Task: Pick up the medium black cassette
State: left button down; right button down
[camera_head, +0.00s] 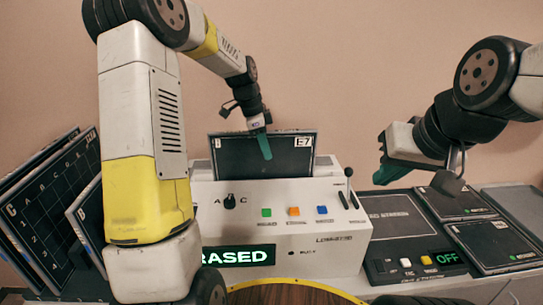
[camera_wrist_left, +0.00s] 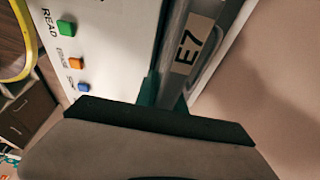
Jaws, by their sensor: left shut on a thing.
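A black cassette (camera_head: 230,160) with a white E7 label stands upright in the top of the white console. Its edge and E7 label (camera_wrist_left: 190,48) also show in the left wrist view. My left gripper (camera_head: 264,146) reaches down from above and is shut on this cassette at its upper edge, right of its middle. In the left wrist view, the teal fingers (camera_wrist_left: 163,92) sit at the cassette's edge. My right gripper (camera_head: 386,173) hangs right of the console, apart from the cassette. Its finger gap cannot be made out.
The white console (camera_head: 300,250) has green, orange and blue buttons, a lever and a lit display ending in "RASED". Flat black cassettes (camera_head: 497,240) lie at the right beside a panel (camera_head: 415,265) showing OFF. Large black grid boards (camera_head: 45,205) lean at the left.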

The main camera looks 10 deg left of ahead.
pick_arm(q)
jog(key=shift+r, duration=0.15)
notch_tip(320, 180, up, 18)
dwell(0.7)
notch_tip(320, 180, up, 9)
dwell(1.3)
jog(key=shift+s, duration=0.1)
